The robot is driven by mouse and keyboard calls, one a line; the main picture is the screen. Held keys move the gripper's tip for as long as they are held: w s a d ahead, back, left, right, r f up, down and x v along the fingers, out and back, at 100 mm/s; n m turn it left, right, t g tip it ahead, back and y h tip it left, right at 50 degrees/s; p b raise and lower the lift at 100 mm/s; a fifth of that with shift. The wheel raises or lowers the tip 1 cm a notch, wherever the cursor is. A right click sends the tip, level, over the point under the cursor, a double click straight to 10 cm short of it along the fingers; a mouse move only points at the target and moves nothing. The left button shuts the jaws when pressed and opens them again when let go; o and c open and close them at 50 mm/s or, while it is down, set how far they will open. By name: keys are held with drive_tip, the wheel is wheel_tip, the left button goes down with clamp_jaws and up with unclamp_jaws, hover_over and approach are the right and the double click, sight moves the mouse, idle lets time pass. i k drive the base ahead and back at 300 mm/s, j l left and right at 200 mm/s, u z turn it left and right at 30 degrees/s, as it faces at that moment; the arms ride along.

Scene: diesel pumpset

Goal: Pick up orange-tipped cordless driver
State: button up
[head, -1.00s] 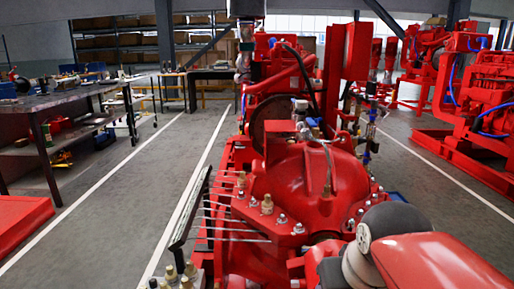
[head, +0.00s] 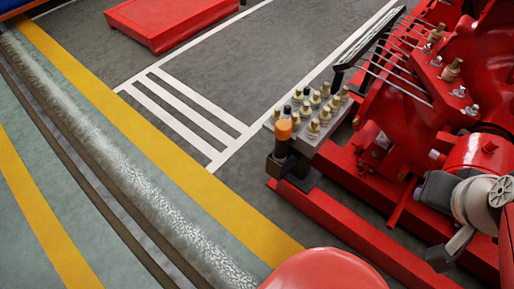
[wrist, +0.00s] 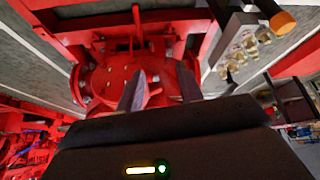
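The orange-tipped cordless driver (head: 283,144) stands upright in the head view, its orange tip on top and its dark body below. It is at the near end of the red pumpset frame, beside a metal block with brass fittings. Its orange tip (wrist: 283,21) also shows at the upper right of the wrist view, clear of my gripper. My gripper (wrist: 161,82) has its two fingers apart with nothing between them. The red pump body fills the view beyond the fingers. In the head view, my arm's end is at the right, apart from the driver.
The metal block (head: 311,112) carries several brass fittings close behind the driver. A black bar with thin rods (head: 366,48) rises behind it. The red pumpset (head: 480,95) fills the right side. A red platform (head: 172,22) lies at the top left. The floor left of the driver is clear.

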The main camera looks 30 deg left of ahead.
sight(283, 127)
drive_tip(key=u, duration=1.25)
